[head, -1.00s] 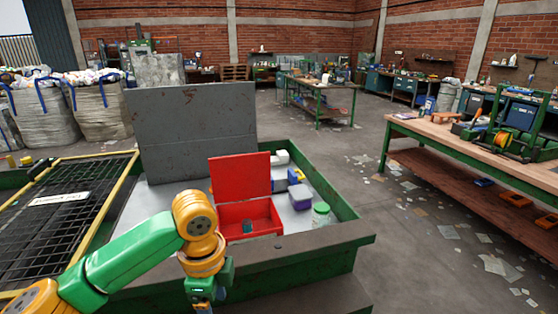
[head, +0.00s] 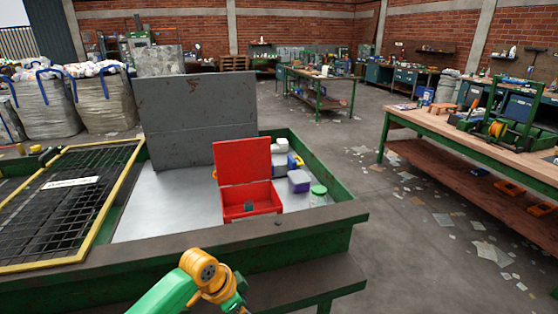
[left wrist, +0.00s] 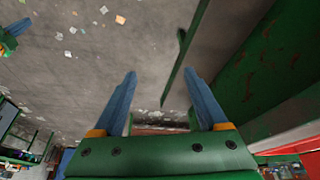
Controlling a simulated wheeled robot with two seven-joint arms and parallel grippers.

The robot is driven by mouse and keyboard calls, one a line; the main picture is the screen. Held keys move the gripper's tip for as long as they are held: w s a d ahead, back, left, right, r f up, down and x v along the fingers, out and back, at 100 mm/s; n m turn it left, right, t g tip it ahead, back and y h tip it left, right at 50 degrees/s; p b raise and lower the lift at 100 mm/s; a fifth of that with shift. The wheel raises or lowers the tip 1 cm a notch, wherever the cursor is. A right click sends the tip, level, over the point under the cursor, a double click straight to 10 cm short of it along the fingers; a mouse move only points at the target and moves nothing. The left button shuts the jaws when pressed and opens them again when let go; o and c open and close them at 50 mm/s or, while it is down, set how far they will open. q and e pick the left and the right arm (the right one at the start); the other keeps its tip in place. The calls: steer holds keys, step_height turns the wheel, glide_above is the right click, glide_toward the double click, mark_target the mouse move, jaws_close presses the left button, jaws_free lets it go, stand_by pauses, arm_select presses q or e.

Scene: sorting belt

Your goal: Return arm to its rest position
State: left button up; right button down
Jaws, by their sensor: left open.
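My left arm (head: 200,268) shows at the bottom middle of the head view, below and in front of the sorting table's near edge. Its gripper is cut off by the bottom of that view. In the left wrist view my left gripper (left wrist: 165,88) has its two blue fingers wide apart, with nothing between them and the concrete floor behind.
The green-framed table (head: 345,212) carries a red open-lidded box (head: 238,217) with a small dark item inside. A grey panel (head: 196,118) stands upright. Floor to the right is clear except for papers.

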arm_select(q)
steer(key=s+a+f+n+y, duration=0.1)
steer(key=s+a+f+n, duration=0.15)
steer(key=f, duration=0.45)
steer(key=s+a+f+n, duration=0.2)
steer(key=s+f, duration=0.2)
steer(key=f, duration=0.3)
steer(key=s+a+f+n+y, duration=0.1)
steer(key=s+a+f+n, duration=0.15)
steer(key=f, duration=0.45)
steer(key=s+a+f, duration=0.1)
steer(key=s+f, duration=0.2)
steer(key=s, duration=0.6)
steer(key=s+a+f+n+y, duration=0.1)
steer(key=s+f, duration=0.3)
steer(key=s, duration=0.5)
steer(key=s+a+f+n+g, duration=0.1)
steer(key=s+a+f, duration=0.1)
steer(key=s, duration=0.8)
steer(key=shift+a+f+y, duration=0.2)
steer(key=shift+f+y, duration=0.1)
steer(key=shift+f, duration=0.35)
steer(key=shift+w, duration=0.1)
